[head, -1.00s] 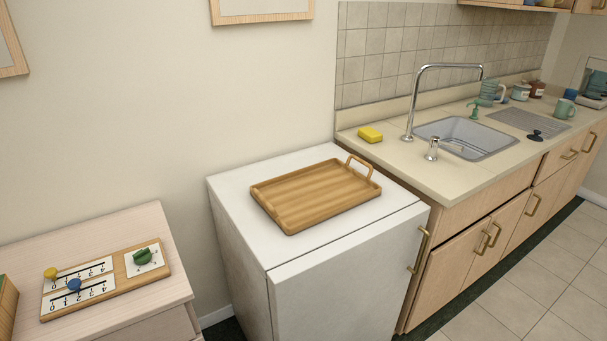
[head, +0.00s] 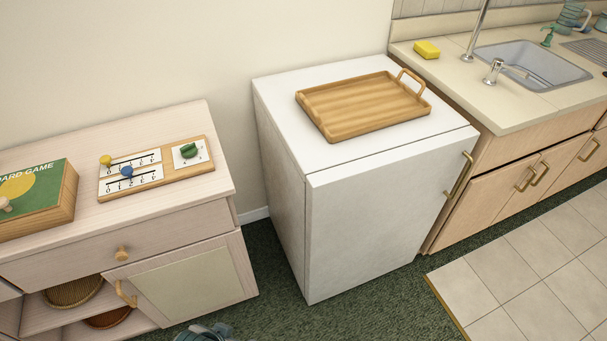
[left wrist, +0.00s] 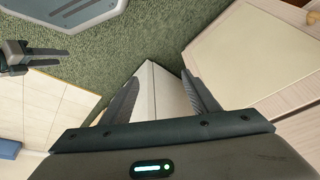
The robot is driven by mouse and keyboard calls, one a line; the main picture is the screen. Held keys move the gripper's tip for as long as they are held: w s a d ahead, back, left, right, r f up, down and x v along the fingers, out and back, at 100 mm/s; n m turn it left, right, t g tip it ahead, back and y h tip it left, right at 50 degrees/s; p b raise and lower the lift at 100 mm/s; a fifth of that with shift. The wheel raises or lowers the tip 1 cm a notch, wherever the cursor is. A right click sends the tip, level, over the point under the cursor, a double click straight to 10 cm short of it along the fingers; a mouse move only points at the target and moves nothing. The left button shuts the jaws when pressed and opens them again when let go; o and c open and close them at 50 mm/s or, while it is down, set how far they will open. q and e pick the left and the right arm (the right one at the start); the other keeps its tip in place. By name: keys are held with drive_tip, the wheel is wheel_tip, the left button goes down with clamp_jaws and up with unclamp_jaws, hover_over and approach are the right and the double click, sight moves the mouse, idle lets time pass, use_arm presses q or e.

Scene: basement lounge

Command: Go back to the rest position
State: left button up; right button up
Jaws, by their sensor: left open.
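My left gripper (left wrist: 163,92) is open in the left wrist view, its two dark fingers apart with nothing between them. Beyond the fingers is the white fridge (left wrist: 152,88), with green carpet around it. At the left edge of the left wrist view is a dark two-pronged part that looks like my right gripper (left wrist: 40,58); it is small, and I cannot tell whether it is open. In the head view only a small grey piece shows at the bottom edge, too cut off to name.
A wooden tray (head: 365,103) lies on the white fridge (head: 375,215). To its left a low cabinet (head: 75,255) carries a number board (head: 157,176) and a board game box (head: 38,195). A sink counter (head: 480,90) with a yellow sponge (head: 427,50) stands right. Carpet and tiles in front look clear.

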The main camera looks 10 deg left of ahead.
use_arm(q)
drive_tip(key=d+f+t, duration=0.1)
drive_tip(key=d+f, duration=0.1)
drive_tip(key=f, duration=1.1)
drive_tip(key=d+f+t+h, duration=0.1)
drive_tip(key=d+f+t, duration=0.1)
drive_tip(key=f, duration=1.2)
drive_tip(key=shift+s+d+m, duration=0.3)
drive_tip(key=shift+s+d, duration=0.05)
drive_tip(key=shift+d, duration=0.05)
drive_tip(key=shift+f, duration=0.1)
